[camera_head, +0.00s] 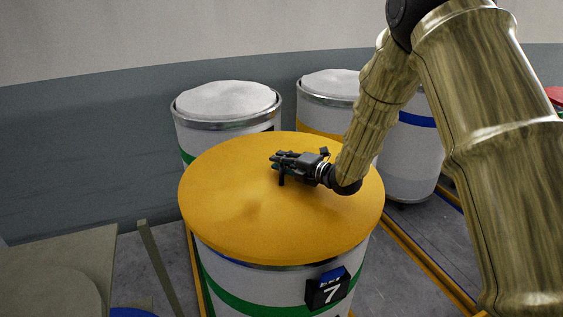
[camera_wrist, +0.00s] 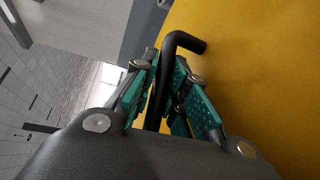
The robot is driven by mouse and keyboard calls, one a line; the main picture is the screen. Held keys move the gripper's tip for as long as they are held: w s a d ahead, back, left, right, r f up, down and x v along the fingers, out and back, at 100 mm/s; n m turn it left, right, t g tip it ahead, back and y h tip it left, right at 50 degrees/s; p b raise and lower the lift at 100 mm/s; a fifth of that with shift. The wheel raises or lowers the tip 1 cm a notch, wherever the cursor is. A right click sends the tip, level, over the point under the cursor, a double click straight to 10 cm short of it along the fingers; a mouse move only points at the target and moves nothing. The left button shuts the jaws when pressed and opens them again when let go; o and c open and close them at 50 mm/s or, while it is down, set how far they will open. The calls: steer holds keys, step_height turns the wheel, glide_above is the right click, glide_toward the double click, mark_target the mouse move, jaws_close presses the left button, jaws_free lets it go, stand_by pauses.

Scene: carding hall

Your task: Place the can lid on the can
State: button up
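The can lid (camera_head: 240,205) is a wide yellow disc covering the top of the can (camera_head: 265,285), a pale can with a green band and a black number 7 tag. A strip of metal rim shows under the lid's near edge; I cannot tell whether the lid is fully seated. My gripper (camera_head: 279,164) lies low over the lid's far middle. In the wrist view its green-padded fingers (camera_wrist: 165,85) are closed around the bent black handle (camera_wrist: 185,42) of the yellow lid (camera_wrist: 265,75). The can's mouth is hidden.
Two white-filled cans (camera_head: 225,100) (camera_head: 328,84) stand behind, and another can with a blue band (camera_head: 408,160) is at right. Yellow floor rails (camera_head: 430,255) run alongside. A grey-green surface (camera_head: 55,270) is at lower left, and a wall (camera_head: 80,150) is behind.

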steer(key=o, duration=0.3)
steer(key=shift+r, duration=0.2)
steer(key=shift+r+p, duration=0.65)
steer(key=shift+p, duration=0.3)
steer(key=b+v, duration=0.5)
steer(key=v, duration=0.7)
steer(key=shift+f, duration=0.2)
steer(key=o, duration=1.5)
steer(key=shift+c, duration=0.2)
steer(key=shift+s+d, duration=0.1)
